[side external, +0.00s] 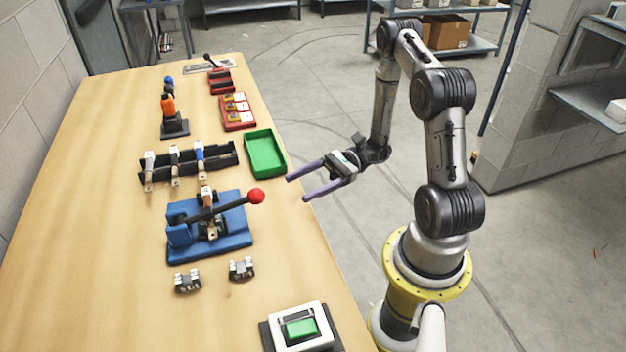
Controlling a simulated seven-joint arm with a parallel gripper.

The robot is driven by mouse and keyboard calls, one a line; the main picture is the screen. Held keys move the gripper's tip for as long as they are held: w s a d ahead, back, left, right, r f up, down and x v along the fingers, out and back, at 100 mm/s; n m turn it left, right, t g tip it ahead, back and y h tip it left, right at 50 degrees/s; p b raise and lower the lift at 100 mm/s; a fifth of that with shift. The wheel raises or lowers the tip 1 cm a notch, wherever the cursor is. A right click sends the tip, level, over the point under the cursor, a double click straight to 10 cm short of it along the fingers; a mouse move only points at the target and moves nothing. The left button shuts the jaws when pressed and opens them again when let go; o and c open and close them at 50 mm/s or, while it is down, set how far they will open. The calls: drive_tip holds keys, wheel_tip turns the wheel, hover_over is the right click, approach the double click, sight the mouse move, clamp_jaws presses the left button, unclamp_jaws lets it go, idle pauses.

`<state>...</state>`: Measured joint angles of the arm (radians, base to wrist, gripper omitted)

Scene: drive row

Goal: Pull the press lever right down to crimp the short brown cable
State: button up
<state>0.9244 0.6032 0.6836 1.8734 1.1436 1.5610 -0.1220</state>
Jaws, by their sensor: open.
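The press is a blue block-like base (238,244) on the wooden table. Its dark lever (222,208) slopes gently up to the right and ends in a red ball knob (257,196). A small tan and brown piece (211,230) sits in the press under the lever; I cannot tell whether it is the short brown cable. My gripper (297,189) is open and empty, with its two purple fingers pointing left. It is to the right of the red knob, near the table's right edge, and apart from it.
A black rack (222,154) holding several cables stands behind the press. A green tray (266,154) is at the table edge. Two small dark blocks (188,281) (242,268) lie in front. A green button box (301,327) is nearest. The table's left side is clear.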

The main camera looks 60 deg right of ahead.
drive_tip(key=shift+v, duration=1.15)
